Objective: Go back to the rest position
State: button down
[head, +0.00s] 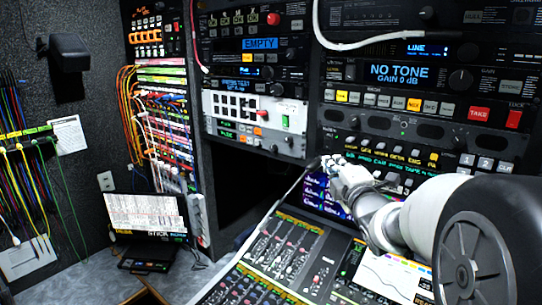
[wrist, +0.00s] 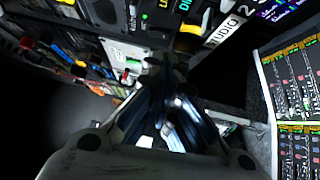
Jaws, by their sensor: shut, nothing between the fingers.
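My gripper (head: 334,166) is in front of the right equipment rack, above the far part of the mixing console (head: 300,250). In the wrist view my gripper (wrist: 164,68) has its fingers together, with nothing seen between them. My arm reaches in from the right of the head view and hides part of the console and the lower right rack. I cannot tell whether the fingertips touch the panel behind them.
Racks with a NO TONE display (head: 400,73) and an EMPTY display (head: 261,44) stand behind. A white cable (head: 350,45) loops across the right rack. A laptop-like screen (head: 146,214) sits at lower left, near a patch bay with coloured cables (head: 160,110). A dark gap lies between the racks.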

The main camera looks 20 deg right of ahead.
jog(key=s+a+f+m+g+b, duration=0.4)
jog(key=s+a+f+m, duration=0.1)
jog(key=s+f, duration=0.4)
jog(key=s+a+f+m+g+y+b, duration=0.1)
jog(key=s+a+f+m+g+b, duration=0.4)
jog(key=s+f, duration=0.5)
jog(key=s+a+f+m+g+y+b, duration=0.1)
jog(key=s+a+f+m+g+b, duration=0.3)
jog(key=s, duration=1.2)
jog(key=a+f+m, duration=0.3)
jog(key=a+f, duration=0.2)
jog(key=f, duration=0.1)
jog(key=shift+s+f+g, duration=0.25)
jog(key=shift+g, duration=0.15)
jog(key=shift+d, duration=0.15)
